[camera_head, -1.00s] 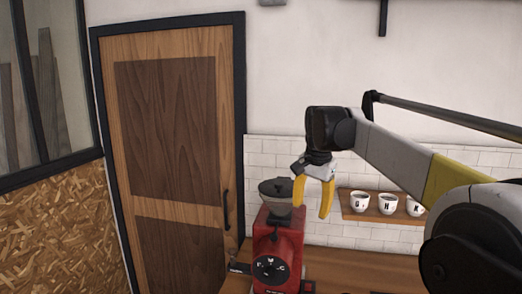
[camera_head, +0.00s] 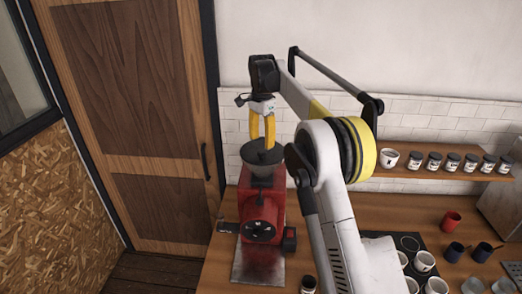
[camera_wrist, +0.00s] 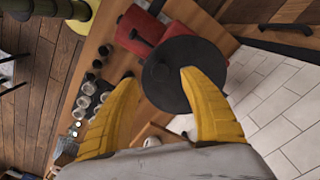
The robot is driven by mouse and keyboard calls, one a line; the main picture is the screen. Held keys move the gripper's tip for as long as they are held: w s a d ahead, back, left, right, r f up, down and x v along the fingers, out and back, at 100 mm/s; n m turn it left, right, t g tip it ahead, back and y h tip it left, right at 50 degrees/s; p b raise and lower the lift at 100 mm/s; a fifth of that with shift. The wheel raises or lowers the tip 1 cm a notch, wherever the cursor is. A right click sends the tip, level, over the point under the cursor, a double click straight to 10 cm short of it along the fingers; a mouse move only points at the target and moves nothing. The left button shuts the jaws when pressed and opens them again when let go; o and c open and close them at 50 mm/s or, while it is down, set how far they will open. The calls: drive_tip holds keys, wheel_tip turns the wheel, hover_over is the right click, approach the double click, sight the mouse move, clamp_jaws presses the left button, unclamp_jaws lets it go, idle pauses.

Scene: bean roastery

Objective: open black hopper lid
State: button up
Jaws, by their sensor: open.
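The black hopper lid (camera_head: 265,157) sits on the hopper of a red grinder (camera_head: 263,210) on the wooden counter. In the wrist view the lid is a dark round disc (camera_wrist: 180,92) with a small knob near its left side. My gripper (camera_head: 262,143) is open, with its yellow fingers pointing down just above the lid. In the wrist view one fingertip overlaps the disc and the other lies just outside its left edge, so the knob shows between them (camera_wrist: 159,76). I cannot tell whether a finger touches the lid.
Cups, including a red one (camera_head: 451,222), stand on the counter (camera_head: 225,270) at right. A wooden door (camera_head: 135,100) is at left.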

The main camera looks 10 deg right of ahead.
sight(262, 151)
drive_tip(key=shift+w+f+p, duration=0.1)
drive_tip(key=shift+f+p, duration=0.25)
drive_tip(key=shift+f, duration=2.2)
drive_tip(key=shift+c, duration=0.2)
clamp_jaws()
drive_tip(key=shift+r, duration=0.1)
